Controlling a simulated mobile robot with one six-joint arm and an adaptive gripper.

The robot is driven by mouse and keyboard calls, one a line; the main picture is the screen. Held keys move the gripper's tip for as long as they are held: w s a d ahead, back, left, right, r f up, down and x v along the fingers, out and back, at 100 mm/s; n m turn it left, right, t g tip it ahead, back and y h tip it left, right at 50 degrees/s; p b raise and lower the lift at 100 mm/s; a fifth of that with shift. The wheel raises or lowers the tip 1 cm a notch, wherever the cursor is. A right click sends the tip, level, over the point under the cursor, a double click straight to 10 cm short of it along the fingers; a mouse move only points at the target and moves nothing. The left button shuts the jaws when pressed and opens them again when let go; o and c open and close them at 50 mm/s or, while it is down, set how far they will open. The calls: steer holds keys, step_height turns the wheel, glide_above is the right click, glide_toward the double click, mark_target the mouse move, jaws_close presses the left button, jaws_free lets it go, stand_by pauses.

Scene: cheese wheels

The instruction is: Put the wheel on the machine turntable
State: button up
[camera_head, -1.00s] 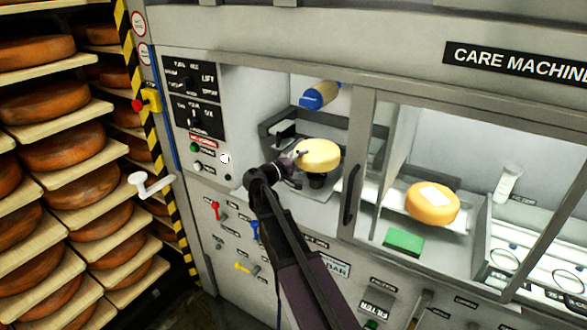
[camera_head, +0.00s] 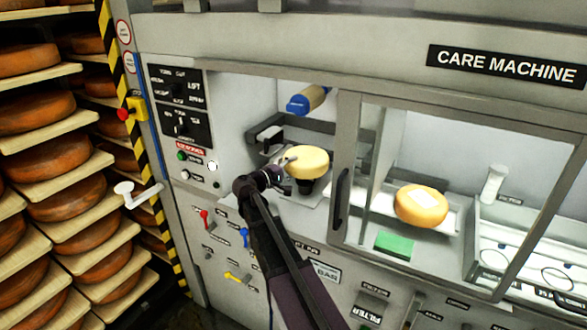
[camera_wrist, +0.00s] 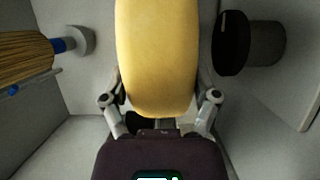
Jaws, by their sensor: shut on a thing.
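A pale yellow cheese wheel (camera_head: 306,160) is held inside the open left bay of the care machine. My gripper (camera_head: 284,168) is shut on the near edge of the wheel. In the wrist view the wheel (camera_wrist: 157,55) fills the middle, with a finger on each side of it. The machine turntable (camera_head: 306,187), a small dark round top, is mostly hidden below the wheel in the head view. The wrist view shows the black turntable top (camera_wrist: 231,43) on its grey post, with a gap between it and the wheel.
A blue-and-tan roller brush (camera_head: 308,100) is above the wheel; its bristles (camera_wrist: 22,58) show in the wrist view. A framed glass door (camera_head: 343,180) borders the bay on the right. Behind it are another wheel (camera_head: 421,206) and a green pad (camera_head: 394,244). Loaded cheese shelves stand left.

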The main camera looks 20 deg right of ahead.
steer(key=shift+f+b, duration=1.6)
steer(key=shift+f, duration=0.15)
steer(key=shift+f, duration=0.25)
steer(key=o, duration=1.2)
steer(key=shift+c, duration=0.2)
steer(key=shift+b, duration=0.3)
steer(key=shift+s+a, duration=0.1)
steer(key=shift+a, duration=0.05)
steer(key=shift+v, duration=5.85)
